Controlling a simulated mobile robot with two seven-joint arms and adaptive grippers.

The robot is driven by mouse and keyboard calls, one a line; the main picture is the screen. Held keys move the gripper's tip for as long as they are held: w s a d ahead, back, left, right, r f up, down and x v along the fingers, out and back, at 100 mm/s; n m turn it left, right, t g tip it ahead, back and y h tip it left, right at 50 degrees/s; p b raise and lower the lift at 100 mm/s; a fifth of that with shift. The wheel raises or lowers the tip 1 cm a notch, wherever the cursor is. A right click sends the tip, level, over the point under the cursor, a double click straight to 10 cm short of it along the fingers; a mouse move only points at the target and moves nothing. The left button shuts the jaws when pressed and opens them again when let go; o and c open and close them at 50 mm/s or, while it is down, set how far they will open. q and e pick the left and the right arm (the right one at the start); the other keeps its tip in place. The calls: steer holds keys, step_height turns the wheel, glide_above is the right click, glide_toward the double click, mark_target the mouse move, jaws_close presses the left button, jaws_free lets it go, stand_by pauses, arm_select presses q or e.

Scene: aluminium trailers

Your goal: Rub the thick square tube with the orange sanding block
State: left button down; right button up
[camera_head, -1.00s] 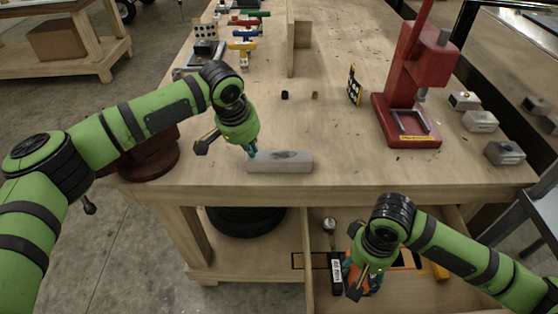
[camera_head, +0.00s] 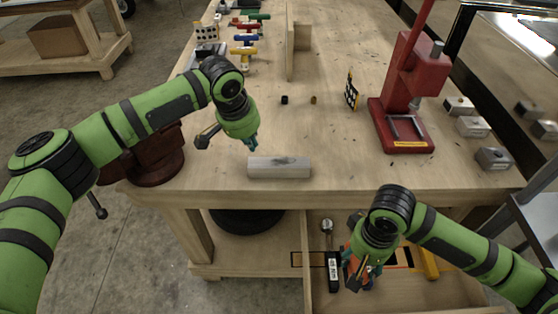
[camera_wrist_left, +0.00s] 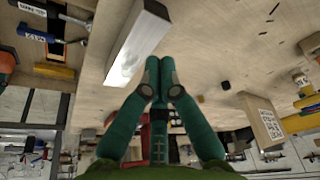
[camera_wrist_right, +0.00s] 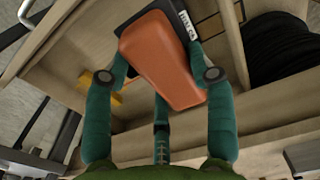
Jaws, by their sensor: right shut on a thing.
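The thick square tube (camera_head: 262,170), a pale grey bar with a dark patch on top, lies near the front edge of the workbench. It also shows in the left wrist view (camera_wrist_left: 138,45). My left gripper (camera_head: 253,144) is just behind the tube's left part, with its fingers together and empty; its fingertips (camera_wrist_left: 161,66) show beside the tube. My right gripper (camera_head: 358,279) is low in front of the bench, shut on the orange sanding block (camera_wrist_right: 160,60). The block lies between its two fingers, which partly hide it in the head view.
A red press (camera_head: 404,125) stands on the right of the bench (camera_head: 225,185), with several grey blocks beyond it. A lower shelf (camera_head: 260,266) holds a black labelled item (camera_head: 334,273) and a yellow item (camera_head: 429,264).

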arm_select(q)
steer(key=shift+r+p, duration=0.4)
steer(key=shift+r, duration=0.25)
arm_select(e)
steer(key=shift+r, duration=0.7)
arm_select(q)
steer(key=shift+f, duration=0.1)
arm_select(e)
steer(key=shift+f, duration=0.1)
